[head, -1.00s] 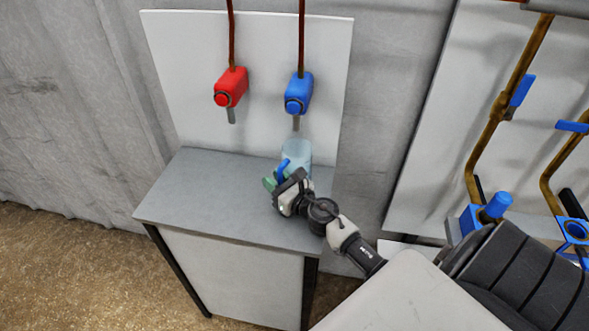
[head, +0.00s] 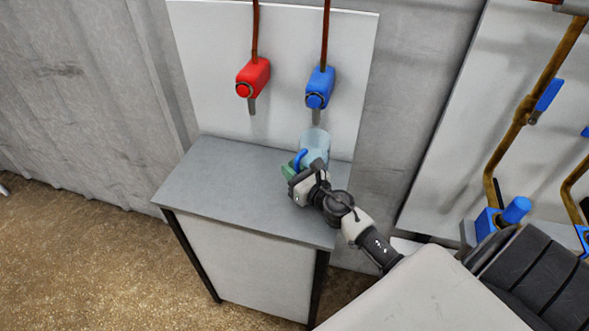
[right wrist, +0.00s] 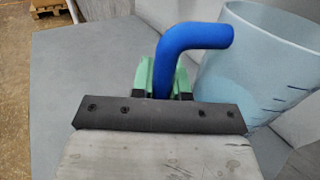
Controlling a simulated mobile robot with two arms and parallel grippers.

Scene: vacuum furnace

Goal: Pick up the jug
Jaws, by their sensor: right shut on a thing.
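The jug (head: 315,146) is a clear, pale blue vessel with a blue handle (head: 300,158). It is upright at the right part of the grey cabinet top, below the blue tap; I cannot tell whether its base touches the top. In the right wrist view the jug (right wrist: 275,60) shows dark level marks, and its blue handle (right wrist: 195,45) rises between the green fingers. My right gripper (head: 292,171) is shut on the handle, on the near side of the jug; it also shows in the right wrist view (right wrist: 163,80). My left gripper is not in view.
The grey cabinet top (head: 225,185) is clear to the left. A red tap (head: 252,78) and a blue tap (head: 319,88) hang on the white panel (head: 215,60) behind. Pipes with blue valves (head: 515,210) stand at the right.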

